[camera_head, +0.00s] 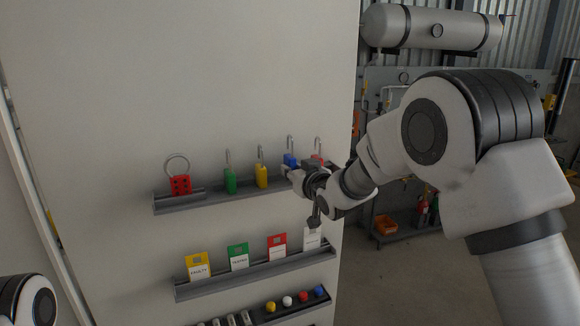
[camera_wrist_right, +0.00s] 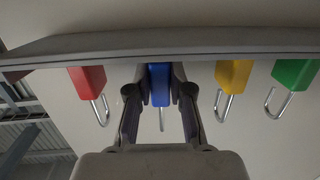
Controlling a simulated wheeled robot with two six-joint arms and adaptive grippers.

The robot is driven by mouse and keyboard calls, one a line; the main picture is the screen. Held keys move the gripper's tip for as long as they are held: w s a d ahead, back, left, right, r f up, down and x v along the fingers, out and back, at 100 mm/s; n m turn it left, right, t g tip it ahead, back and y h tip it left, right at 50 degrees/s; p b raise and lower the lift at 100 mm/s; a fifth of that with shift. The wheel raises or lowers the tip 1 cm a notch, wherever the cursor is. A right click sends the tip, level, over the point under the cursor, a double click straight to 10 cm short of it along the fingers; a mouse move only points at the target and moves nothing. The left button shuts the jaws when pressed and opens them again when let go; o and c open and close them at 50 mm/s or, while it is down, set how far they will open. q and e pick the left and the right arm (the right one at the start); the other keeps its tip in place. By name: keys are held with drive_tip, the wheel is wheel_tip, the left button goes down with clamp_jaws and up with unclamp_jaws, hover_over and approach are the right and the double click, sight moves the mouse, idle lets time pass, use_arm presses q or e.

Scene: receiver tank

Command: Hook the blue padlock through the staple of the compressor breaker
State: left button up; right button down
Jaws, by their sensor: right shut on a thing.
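The blue padlock (camera_head: 290,160) stands upright on the upper ledge of the pale panel, its shackle pointing up. My right gripper (camera_head: 296,170) is at it. In the right wrist view the blue padlock (camera_wrist_right: 159,84) sits between the two fingertips, which are shut on its body. That view is upside down, with the shackle hanging below the body. The padlock's base is at the ledge; I cannot tell whether it has lifted clear. My left gripper is out of view; only a piece of my left arm shows at lower left. No compressor breaker or staple is visible.
The ledge (camera_head: 205,203) also holds a yellow padlock (camera_head: 261,176), a green padlock (camera_head: 230,180), a red padlock (camera_wrist_right: 88,82) and a red hasp (camera_head: 180,185). A tag ledge (camera_head: 255,273) lies below. A tank (camera_head: 432,27) hangs behind at right.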

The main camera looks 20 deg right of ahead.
drive_tip(key=shift+r, duration=0.85)
drive_tip(key=shift+s+d+f+b, duration=0.15)
drive_tip(key=shift+s+b, duration=0.45)
drive_tip(key=shift+s, duration=0.35)
drive_tip(key=f+b+v, duration=0.1)
drive_tip(key=b+v, duration=0.1)
drive_tip(key=v, duration=0.5)
drive_tip(key=shift+b, duration=0.3)
drive_tip(key=shift+s, duration=0.15)
